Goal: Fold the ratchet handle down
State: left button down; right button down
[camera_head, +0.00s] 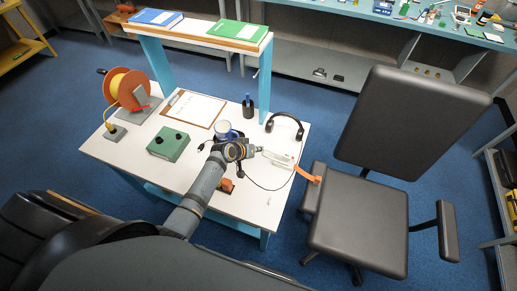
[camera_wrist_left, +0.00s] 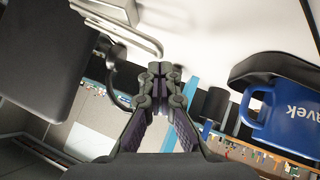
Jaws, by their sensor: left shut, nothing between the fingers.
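My left gripper (camera_head: 253,150) reaches over the white table from the lower left. In the left wrist view its fingers (camera_wrist_left: 160,70) are shut together with nothing between them. The pale metal ratchet (camera_head: 279,158), with an orange strap (camera_head: 308,174) running off the table edge, lies just right of the fingertips. In the left wrist view a bent grey metal part, apparently the ratchet handle (camera_wrist_left: 130,32), shows at the upper left, apart from the fingers. The exact angle of the handle is hard to tell. My right gripper is not in view.
A blue mug (camera_wrist_left: 290,112) is close to the gripper. Black headphones (camera_head: 285,125) and a cable lie near the right edge. A green box (camera_head: 168,143), clipboard (camera_head: 194,108) and orange reel (camera_head: 126,86) are on the left. A black chair (camera_head: 358,225) stands at the right.

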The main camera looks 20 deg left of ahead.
pick_arm(q)
jog(key=shift+d+f, duration=0.15)
jog(key=shift+f, duration=0.15)
